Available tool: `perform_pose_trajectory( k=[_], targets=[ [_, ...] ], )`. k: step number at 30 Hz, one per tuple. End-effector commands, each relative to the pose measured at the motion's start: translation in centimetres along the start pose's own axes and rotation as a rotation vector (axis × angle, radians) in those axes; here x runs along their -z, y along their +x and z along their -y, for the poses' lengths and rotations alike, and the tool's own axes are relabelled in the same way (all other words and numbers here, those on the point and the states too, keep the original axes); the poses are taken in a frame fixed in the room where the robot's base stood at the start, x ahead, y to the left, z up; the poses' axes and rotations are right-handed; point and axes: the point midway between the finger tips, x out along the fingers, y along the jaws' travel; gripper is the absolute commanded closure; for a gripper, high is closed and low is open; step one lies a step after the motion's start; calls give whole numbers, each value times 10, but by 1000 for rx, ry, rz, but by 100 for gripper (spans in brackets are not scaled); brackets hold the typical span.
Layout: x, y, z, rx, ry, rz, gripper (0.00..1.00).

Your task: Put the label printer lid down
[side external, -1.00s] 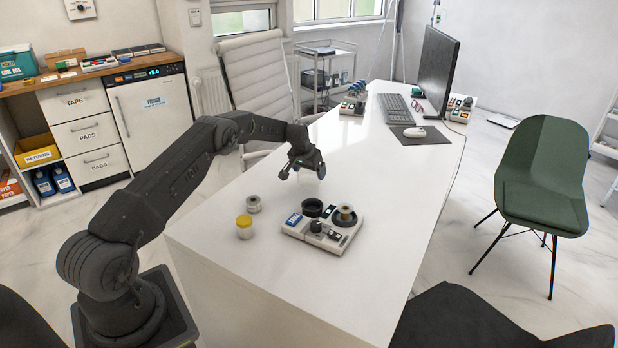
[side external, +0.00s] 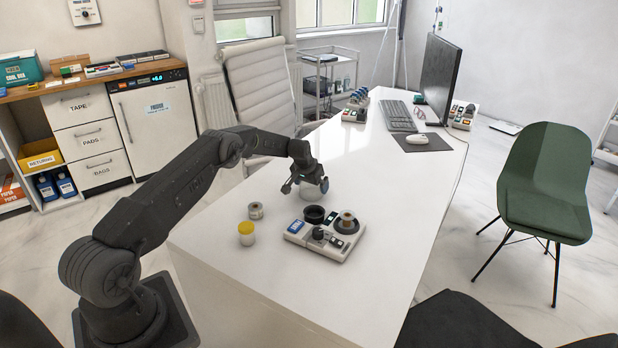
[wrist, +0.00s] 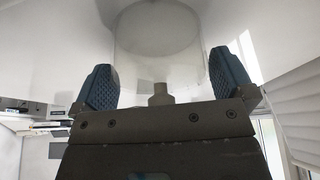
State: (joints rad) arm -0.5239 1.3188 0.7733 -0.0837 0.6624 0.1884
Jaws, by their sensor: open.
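The label printer (side external: 330,253) sits on the white desk, with a blue screen, a black round well, a dark knob and a spool on top. My gripper (side external: 309,187) is just behind it, low over the desk. A pale, see-through round cover (side external: 313,194), seemingly the lid, shows under the gripper; I cannot tell whether it touches the desk. In the wrist view the clear cover (wrist: 160,35) has a grey knob (wrist: 160,95) between my open fingers (wrist: 165,82). The fingers stand apart from the knob on both sides.
A yellow-capped jar (side external: 246,234) and a small grey metal tin (side external: 256,211) stand left of the printer. Farther back are a keyboard (side external: 398,116), a mouse (side external: 416,139) and a monitor (side external: 437,76). The desk right of the printer is clear.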

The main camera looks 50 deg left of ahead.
Motion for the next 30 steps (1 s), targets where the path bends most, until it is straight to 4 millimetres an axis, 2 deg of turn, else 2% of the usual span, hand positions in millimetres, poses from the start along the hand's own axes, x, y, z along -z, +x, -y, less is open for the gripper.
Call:
perform_pose_trajectory(
  k=[5, 16, 23, 26, 29, 30],
  targets=[
    [2, -22, 0, 0, 0, -3, 0],
    [1, -94, 0, 1, -1, -3, 0],
    [0, -117, 0, 0, 0, -1, 0],
    [2, -132, -7, -3, 8, -5, 0],
    [2, -166, -27, -11, 31, -15, 0],
    [0, -185, -38, -16, 43, -18, 0]
  ],
)
